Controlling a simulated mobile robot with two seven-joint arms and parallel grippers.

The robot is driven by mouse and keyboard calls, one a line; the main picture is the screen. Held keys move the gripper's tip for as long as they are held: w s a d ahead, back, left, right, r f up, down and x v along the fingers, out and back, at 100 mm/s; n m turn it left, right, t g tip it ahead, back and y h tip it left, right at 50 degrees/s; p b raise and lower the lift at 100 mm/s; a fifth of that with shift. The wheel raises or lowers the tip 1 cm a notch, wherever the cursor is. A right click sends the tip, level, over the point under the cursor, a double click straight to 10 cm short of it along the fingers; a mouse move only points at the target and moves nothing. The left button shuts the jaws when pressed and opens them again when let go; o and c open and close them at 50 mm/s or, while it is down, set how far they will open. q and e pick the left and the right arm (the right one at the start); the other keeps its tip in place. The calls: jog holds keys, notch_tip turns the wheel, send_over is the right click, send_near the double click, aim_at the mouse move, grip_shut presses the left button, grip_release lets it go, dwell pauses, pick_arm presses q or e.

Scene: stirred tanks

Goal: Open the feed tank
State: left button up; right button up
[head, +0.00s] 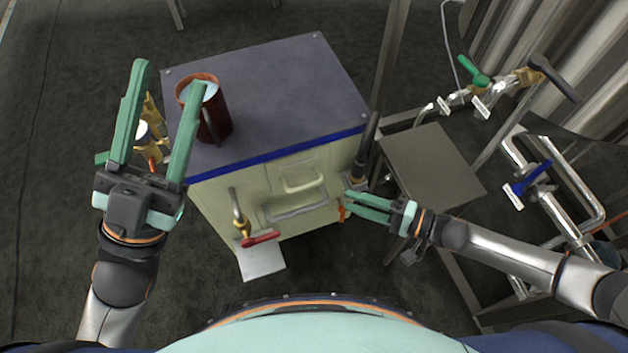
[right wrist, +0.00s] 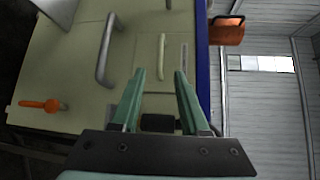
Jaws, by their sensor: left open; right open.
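The large ribbed metal tank (head: 570,50) shows only in part at the upper right; I cannot tell whether it is the feed tank. Beside it are pipes with a green lever (head: 474,70), a black lever (head: 556,78) and a blue lever (head: 532,178). My right gripper (head: 352,200) is open at the cabinet's right front corner, close to a small orange lever (head: 342,212). In the right wrist view, a dark cylinder (right wrist: 157,123) shows between its fingers; contact is unclear.
The cream cabinet (head: 220,205) has a dark top, front handles and a red-levered tap (head: 260,238). A red-brown mug (head: 212,115) stands on it, also in the right wrist view (right wrist: 227,30). A grey side table (head: 430,165) and frame posts crowd the right.

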aim_at(306, 186)
pick_arm(q)
notch_tip(306, 186, down, 4)
jog(key=b, duration=0.3)
jog(key=shift+d+r+n+b, duration=0.1)
jog(key=shift+n+b, duration=0.2)
jog(key=shift+n, duration=0.1)
pick_arm(e)
jog(key=x, duration=1.2)
jog(key=shift+a, duration=0.25)
grip_shut()
